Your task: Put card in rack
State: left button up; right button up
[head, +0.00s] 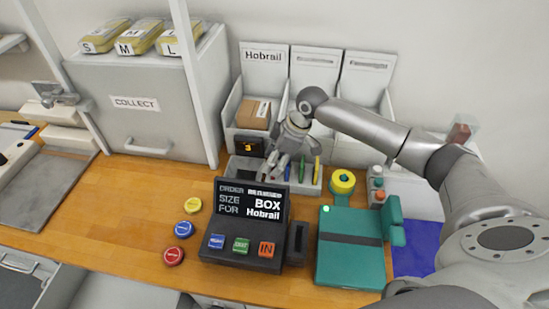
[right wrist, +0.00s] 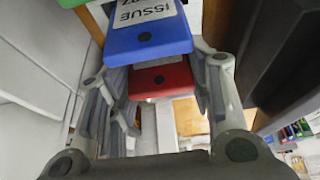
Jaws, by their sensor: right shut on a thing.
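My right gripper (head: 284,160) is over the grey divided tray (head: 245,170) at the back of the counter, pointing down. In the right wrist view, its fingers (right wrist: 158,85) are closed in on the sides of coloured cards. A red card (right wrist: 160,80) with a white part lies between them. A blue card (right wrist: 150,36) marked ISSUE, with a dark hole, overlaps it at the fingertips. I cannot tell surely which one is gripped. Slim blue, green and yellow pieces (head: 317,169) stand in the tray beside the gripper. My left gripper is not in view.
An order terminal (head: 235,255) stands in front of the tray. Bins, one labelled Hobrail (head: 264,58), holding a box (head: 253,113), stand behind. Clear wooden counter (head: 125,215) lies to the left.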

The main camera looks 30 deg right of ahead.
dwell(0.3)
jog(key=o, duration=0.9)
jog(key=shift+r+p, duration=4.5)
jog(key=shift+r, duration=0.05)
jog(key=shift+f, duration=0.1)
